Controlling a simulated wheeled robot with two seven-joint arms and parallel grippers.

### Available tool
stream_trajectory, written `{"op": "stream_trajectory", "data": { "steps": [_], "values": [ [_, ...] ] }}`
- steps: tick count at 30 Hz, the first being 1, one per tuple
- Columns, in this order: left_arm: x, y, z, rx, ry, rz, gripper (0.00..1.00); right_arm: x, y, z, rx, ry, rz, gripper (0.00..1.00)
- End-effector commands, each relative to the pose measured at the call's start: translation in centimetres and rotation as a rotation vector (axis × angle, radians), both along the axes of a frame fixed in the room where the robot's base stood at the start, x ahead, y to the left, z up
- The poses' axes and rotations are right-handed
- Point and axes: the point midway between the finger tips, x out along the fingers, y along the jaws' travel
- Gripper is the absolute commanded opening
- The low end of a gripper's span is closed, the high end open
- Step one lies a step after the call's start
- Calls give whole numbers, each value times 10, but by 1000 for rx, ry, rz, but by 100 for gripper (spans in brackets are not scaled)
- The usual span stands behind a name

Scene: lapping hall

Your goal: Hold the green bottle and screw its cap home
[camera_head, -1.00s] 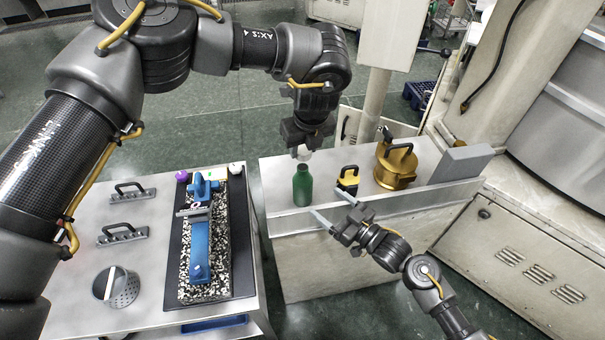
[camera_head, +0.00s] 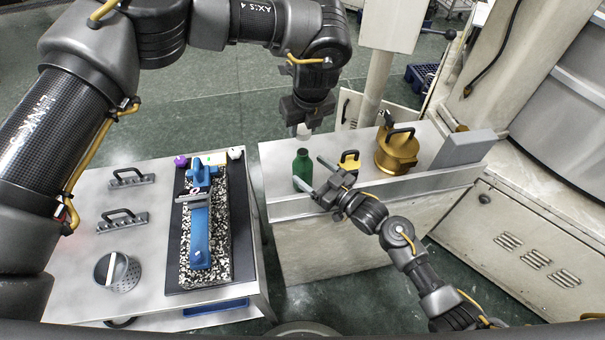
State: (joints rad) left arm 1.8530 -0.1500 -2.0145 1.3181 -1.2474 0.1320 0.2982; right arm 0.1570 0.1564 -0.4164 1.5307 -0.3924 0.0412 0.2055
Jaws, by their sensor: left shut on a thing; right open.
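The green bottle (camera_head: 302,164) stands upright on the grey bench top. My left gripper (camera_head: 303,124) is above it, pointing down, shut on a white cap (camera_head: 303,132). The cap is over the bottle's mouth, with a small gap visible between them. My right gripper (camera_head: 313,172) is open at bottle height. One finger reaches across the front of the lower bottle and the other is to its right. I cannot tell whether either finger touches it.
A yellow-and-black item (camera_head: 349,162) stands just right of the bottle. Farther right are a gold lidded pot (camera_head: 394,154) and a grey block (camera_head: 464,149). The left table (camera_head: 80,258) holds a dark tray with a blue tool, handled pieces and a perforated cup.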

Motion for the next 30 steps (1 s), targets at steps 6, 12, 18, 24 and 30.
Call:
{"op": "stream_trajectory", "data": {
  "steps": [6, 12, 18, 24, 30],
  "values": [
    [0, 0, 0, 0, 0, 0, 16, 25, 26, 1, 1, -1, 1, 79],
    [0, 0, 0, 0, 0, 0, 16, 38, 38, 0, 0, 1, 0, 79],
    [0, 0, 0, 0, 0, 0, 16, 40, 41, 0, -1, 1, 0, 79],
    [0, 0, 0, 0, 0, 0, 16, 40, 41, 0, -1, 1, 0, 79],
    [0, 0, 0, 0, 0, 0, 16, 40, 41, 0, -1, 1, 0, 53]
  ]
}}
